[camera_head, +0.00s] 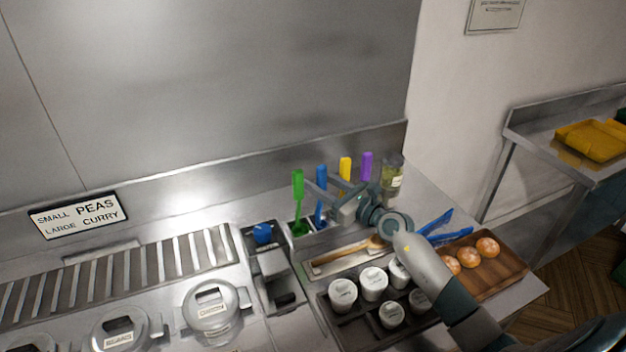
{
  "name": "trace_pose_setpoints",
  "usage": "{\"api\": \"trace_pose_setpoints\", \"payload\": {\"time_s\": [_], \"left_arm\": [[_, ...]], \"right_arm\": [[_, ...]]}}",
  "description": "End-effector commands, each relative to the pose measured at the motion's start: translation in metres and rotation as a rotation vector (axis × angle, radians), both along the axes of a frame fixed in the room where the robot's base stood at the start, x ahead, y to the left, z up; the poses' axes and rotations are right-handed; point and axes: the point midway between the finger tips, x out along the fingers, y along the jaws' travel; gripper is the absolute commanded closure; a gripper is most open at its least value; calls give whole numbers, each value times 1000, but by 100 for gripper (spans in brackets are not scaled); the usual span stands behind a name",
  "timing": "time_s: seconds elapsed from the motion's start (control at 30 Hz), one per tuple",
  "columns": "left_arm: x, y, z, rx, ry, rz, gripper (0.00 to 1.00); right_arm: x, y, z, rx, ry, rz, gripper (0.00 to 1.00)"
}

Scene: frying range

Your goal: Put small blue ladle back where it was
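The blue ladle (321,178) stands upright in the utensil holder at the back of the counter, between the green and yellow handles. Its lower end is hidden in the holder. My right gripper (319,182) reaches in from the right at the height of the blue handle. Its two fingers look spread apart, with the handle at or between their tips; I cannot tell whether either finger touches it. My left gripper is not in view.
Green (298,188), yellow (345,167) and purple (366,163) handles stand close by. A jar (392,176) is at the right. White-lidded pots (373,283), blue tongs (436,223) and a wooden board with buns (510,267) lie in front. Lidded wells (211,305) fill the left.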

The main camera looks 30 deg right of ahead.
Motion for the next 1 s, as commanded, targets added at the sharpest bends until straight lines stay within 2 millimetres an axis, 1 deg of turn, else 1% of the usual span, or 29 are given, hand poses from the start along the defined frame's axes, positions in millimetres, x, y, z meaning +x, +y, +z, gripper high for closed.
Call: {"api": "trace_pose_setpoints", "payload": {"time_s": [0.03,0.3,0.5,0.7,1.0], "left_arm": [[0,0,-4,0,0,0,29],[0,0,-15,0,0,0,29],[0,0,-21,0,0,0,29],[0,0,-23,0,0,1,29],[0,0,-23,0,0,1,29]], "right_arm": [[-9,-3,-3,-2,2,1,60],[-53,-18,-3,-3,1,0,60],[-76,-27,-2,0,1,0,60],[-86,-30,-1,-1,1,0,60],[-86,-30,0,-1,0,0,60]]}}
